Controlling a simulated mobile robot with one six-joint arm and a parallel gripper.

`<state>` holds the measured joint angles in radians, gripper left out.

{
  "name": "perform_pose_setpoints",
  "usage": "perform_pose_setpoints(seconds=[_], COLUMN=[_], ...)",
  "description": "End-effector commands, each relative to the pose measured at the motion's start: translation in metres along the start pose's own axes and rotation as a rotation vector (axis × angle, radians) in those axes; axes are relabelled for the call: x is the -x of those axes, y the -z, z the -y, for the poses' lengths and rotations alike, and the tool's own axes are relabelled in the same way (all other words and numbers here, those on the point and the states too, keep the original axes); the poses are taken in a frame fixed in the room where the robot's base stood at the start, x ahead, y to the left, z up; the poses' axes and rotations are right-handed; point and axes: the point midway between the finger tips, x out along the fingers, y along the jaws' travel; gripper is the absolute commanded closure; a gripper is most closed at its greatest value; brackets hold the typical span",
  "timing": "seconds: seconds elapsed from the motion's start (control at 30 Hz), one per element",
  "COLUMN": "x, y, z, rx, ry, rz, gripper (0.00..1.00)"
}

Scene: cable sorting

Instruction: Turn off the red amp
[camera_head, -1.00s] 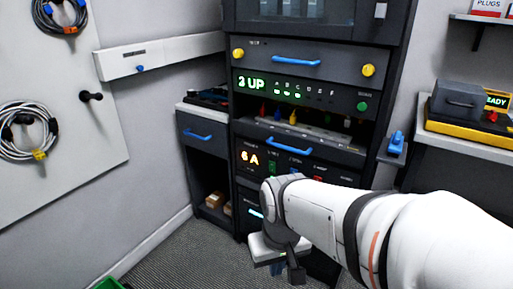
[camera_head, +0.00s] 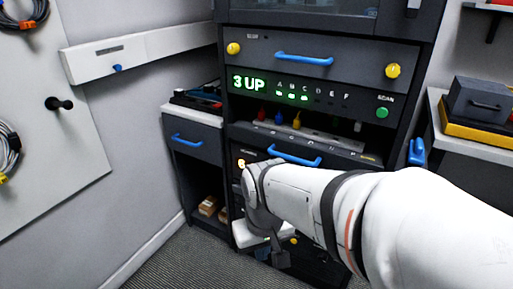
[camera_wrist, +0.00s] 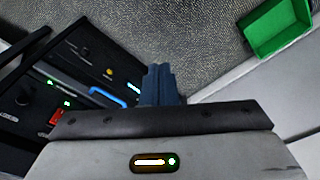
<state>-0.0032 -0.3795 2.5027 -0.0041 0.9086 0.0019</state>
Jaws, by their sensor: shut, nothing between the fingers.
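My gripper (camera_wrist: 158,85) shows in the wrist view with its dark blue fingers together and nothing between them. It points past the front of the black rack, over the carpet. In the head view, my white arm covers the rack's lower panels, and the gripper (camera_head: 281,258) hangs low in front of them. A small red control (camera_wrist: 57,117) shows on a dark panel at the left of the wrist view, apart from the fingers. I cannot tell whether it belongs to the red amp.
A side cabinet (camera_head: 193,139) stands left of the rack. A green bin (camera_wrist: 276,28) lies on the floor. Carpet before the rack is clear.

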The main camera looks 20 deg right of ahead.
Motion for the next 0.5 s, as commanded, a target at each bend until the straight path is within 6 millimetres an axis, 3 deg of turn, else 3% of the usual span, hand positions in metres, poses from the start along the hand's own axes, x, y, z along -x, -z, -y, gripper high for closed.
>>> perform_pose_setpoints(seconds=[0.13, 0.23, 0.37, 0.5], x=[-0.009, -0.025, -0.048, -0.060], y=[-0.005, -0.014, -0.022, -0.008], z=[0.000, 0.009, 0.019, 0.027], rx=[-0.096, -0.305, -0.763, -1.308], ry=[0.036, 0.115, 0.282, 0.507], rz=[0.057, 0.179, 0.431, 0.742], gripper=[1.00, 1.00, 1.00, 1.00])
